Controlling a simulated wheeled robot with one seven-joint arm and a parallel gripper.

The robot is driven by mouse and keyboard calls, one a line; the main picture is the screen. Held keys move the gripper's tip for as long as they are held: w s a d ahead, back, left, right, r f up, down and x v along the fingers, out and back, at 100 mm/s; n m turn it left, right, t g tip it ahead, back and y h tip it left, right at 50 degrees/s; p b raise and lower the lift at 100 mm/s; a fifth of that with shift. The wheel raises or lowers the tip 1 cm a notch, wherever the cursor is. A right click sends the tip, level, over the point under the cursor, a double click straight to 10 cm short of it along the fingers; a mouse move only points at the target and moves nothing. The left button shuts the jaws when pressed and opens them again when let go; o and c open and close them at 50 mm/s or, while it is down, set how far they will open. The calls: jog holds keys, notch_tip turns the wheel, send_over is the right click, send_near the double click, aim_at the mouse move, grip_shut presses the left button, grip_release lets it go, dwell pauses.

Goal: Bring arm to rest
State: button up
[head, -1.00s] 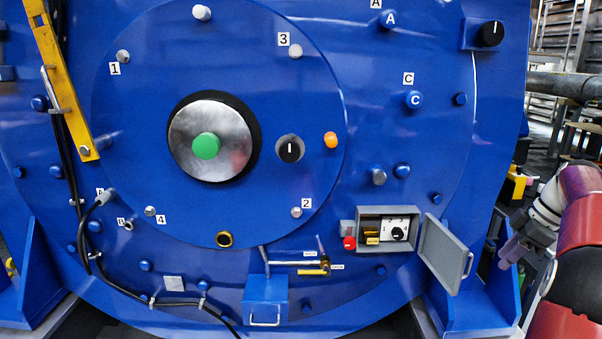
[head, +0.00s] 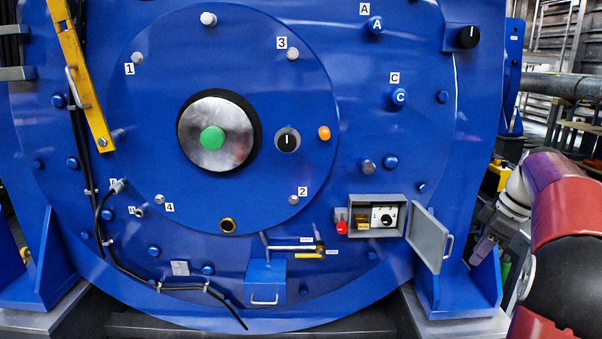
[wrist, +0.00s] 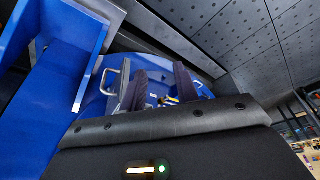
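My gripper (head: 486,251) hangs at the right of the head view, beside the blue machine's right foot bracket (head: 462,285) and apart from the open grey box door (head: 430,238). In the wrist view two dark fingers (wrist: 160,88) stand apart with a gap between them. Nothing shows held there. My red and black arm links fill the lower right of the head view, with the elbow bent.
The blue machine (head: 150,235) fills most of the head view. Its grey control box (head: 377,201) stands open, with a red knob (head: 342,228) at its left. A grey pipe (head: 560,86) and shelving lie behind my arm. In the wrist view a blue bracket (wrist: 60,50) is close at left.

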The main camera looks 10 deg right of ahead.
jog(key=s+a+r+m+h, duration=0.1)
jog(key=s+a+r+m, duration=0.15)
jog(key=a, duration=0.95)
jog(key=s+a+f+m+t, duration=0.1)
jog(key=s+a+f+m, duration=0.2)
jog(key=s+a, duration=0.5)
jog(key=s+a+f+m+t+h, duration=0.1)
jog(key=s+a+f+m+t, duration=0.1)
jog(key=s+a+f, duration=0.3)
jog(key=s+a+m, duration=0.1)
jog(key=s+a, duration=0.2)
jog(key=s, duration=0.2)
jog(key=shift+s+a+f+h, duration=0.3)
jog(key=shift+s, duration=0.05)
jog(key=shift+a+m, duration=0.1)
jog(key=shift+m, duration=0.15)
